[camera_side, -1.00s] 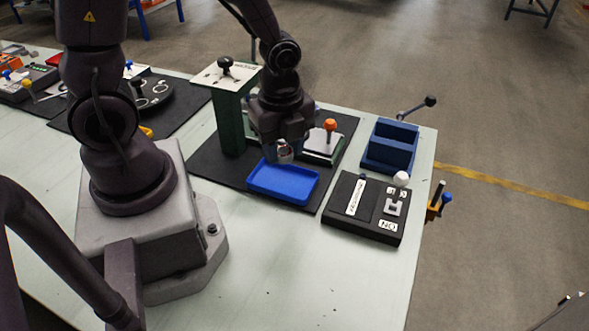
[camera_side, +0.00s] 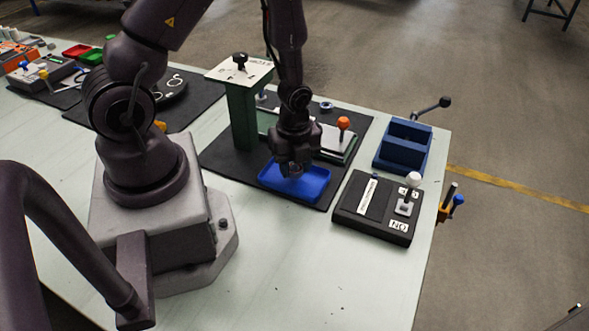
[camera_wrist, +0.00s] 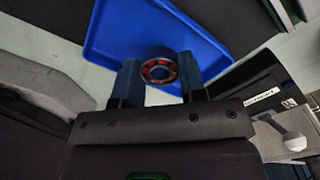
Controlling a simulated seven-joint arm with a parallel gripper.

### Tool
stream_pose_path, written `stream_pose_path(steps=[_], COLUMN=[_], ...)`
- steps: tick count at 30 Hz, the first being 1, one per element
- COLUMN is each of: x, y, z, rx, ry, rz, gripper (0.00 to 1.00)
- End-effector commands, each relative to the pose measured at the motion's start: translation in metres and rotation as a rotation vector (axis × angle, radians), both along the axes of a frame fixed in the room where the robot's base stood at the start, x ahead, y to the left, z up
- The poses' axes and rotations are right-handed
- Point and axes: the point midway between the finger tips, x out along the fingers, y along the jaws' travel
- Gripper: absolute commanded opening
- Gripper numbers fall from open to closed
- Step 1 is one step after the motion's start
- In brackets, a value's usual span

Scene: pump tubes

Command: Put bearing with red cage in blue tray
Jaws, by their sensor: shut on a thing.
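The bearing with the red cage (camera_wrist: 160,71) is a dark metal ring with red between its rings. It sits between the two fingertips of my gripper (camera_wrist: 160,78) in the wrist view, and the gripper is shut on it. The blue tray (camera_wrist: 112,35) lies beneath and beyond the bearing in that view. In the side view my gripper (camera_side: 292,171) is low over the left part of the blue tray (camera_side: 312,189). The bearing is hard to make out there, and I cannot tell whether it touches the tray floor.
A green stand with a white top (camera_side: 239,70) is left of my gripper. A lever with an orange knob (camera_side: 343,123) and a small ring (camera_side: 326,106) are behind the tray. A black box with a white knob (camera_side: 414,178) and a dark blue holder (camera_side: 404,147) are on the right.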

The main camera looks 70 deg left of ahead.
Motion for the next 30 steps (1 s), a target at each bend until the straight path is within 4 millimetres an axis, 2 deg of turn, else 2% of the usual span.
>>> stream_pose_path(steps=[4, 16, 17, 18, 26, 30], x=[0.000, 0.000, 0.000, 0.000, 0.000, 0.001], y=[0.000, 0.000, 0.000, 0.000, 0.000, 0.000], z=[-0.016, -0.021, -0.021, -0.021, -0.020, -0.013], rx=[0.000, 0.001, 0.001, 0.001, 0.001, 0.001], ry=[0.001, 0.000, 0.000, -0.001, -0.001, -0.004], rz=[0.000, 0.000, 0.000, 0.001, 0.001, 0.001], gripper=[0.14, 0.14, 0.41, 0.49, 0.49, 0.49])
